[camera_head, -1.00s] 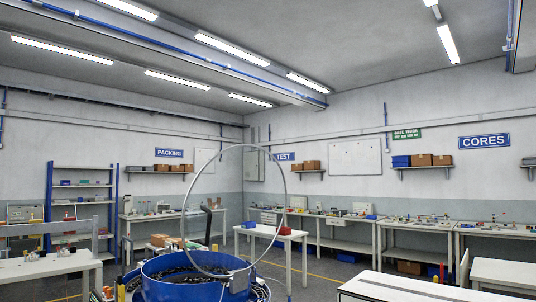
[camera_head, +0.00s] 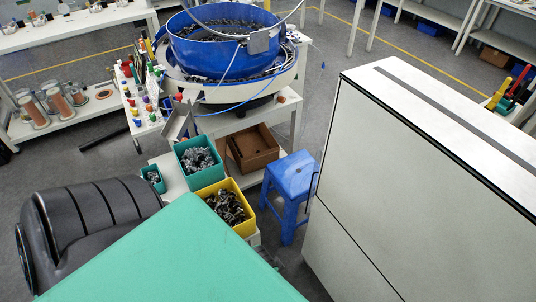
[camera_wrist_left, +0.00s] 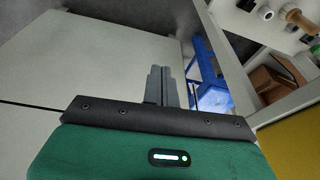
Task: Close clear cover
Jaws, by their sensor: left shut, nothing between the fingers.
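The blue bowl (camera_head: 215,53), filled with small dark parts, stands on a white-topped bench at the top of the head view. The clear cover's metal rim (camera_head: 284,22) rises from a grey hinge bracket (camera_head: 262,41) at the bowl's near right side. The cover stands up, open, and most of it is cut off by the top edge. My left gripper (camera_wrist_left: 161,72) shows in the left wrist view, its grey fingers together and empty, far from the cover. My right gripper is not in view.
A large white cabinet (camera_head: 420,170) fills the right side. A blue stool (camera_head: 290,185) stands between it and the bowl's bench. A green bin (camera_head: 184,150), a yellow bin (camera_head: 250,228) and a cardboard box (camera_head: 254,147) sit below the bowl.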

